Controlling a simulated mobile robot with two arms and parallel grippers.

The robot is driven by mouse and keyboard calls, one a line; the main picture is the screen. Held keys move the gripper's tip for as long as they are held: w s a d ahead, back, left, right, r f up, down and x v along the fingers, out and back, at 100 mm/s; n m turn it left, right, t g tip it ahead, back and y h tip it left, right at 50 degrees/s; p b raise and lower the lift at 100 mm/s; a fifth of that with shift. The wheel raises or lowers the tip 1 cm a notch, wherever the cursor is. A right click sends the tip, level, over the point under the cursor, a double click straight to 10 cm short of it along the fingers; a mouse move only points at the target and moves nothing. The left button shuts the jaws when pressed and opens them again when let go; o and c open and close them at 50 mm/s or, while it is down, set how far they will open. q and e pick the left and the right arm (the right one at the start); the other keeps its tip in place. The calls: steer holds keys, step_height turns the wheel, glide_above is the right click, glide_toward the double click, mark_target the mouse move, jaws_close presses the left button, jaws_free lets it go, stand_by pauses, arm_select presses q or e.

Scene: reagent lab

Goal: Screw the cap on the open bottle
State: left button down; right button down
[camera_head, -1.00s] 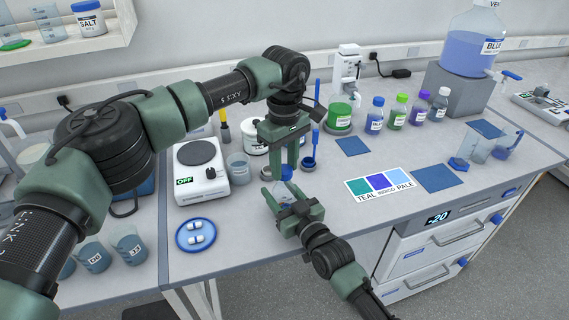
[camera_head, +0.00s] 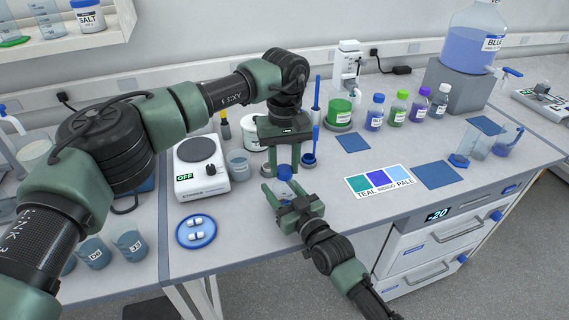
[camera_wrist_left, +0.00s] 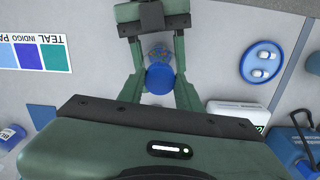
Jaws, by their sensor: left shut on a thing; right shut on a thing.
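A small bottle (camera_head: 286,187) stands upright near the table's front edge, with a blue cap (camera_head: 285,172) at its top. My left gripper (camera_head: 285,168) points down from above and is shut on the blue cap. In the left wrist view the cap (camera_wrist_left: 160,79) lies between its fingers. My right gripper (camera_head: 288,192) reaches in from the front and is shut on the bottle, with a finger on each side. In the left wrist view the right gripper (camera_wrist_left: 158,45) is at the top. The bottle's neck and thread are hidden.
A scale (camera_head: 201,170) and a beaker (camera_head: 238,163) stand to the left. A blue dish (camera_head: 196,232) with white pieces lies at the front left. A colour card (camera_head: 380,182) lies to the right. Several capped bottles (camera_head: 375,112) stand behind it.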

arm_select(q)
steer(key=m, duration=1)
steer(key=c, duration=1)
jaws_free()
steer(key=shift+o, duration=0.2)
steer(key=shift+r, duration=2.3)
steer(key=shift+c, duration=0.4)
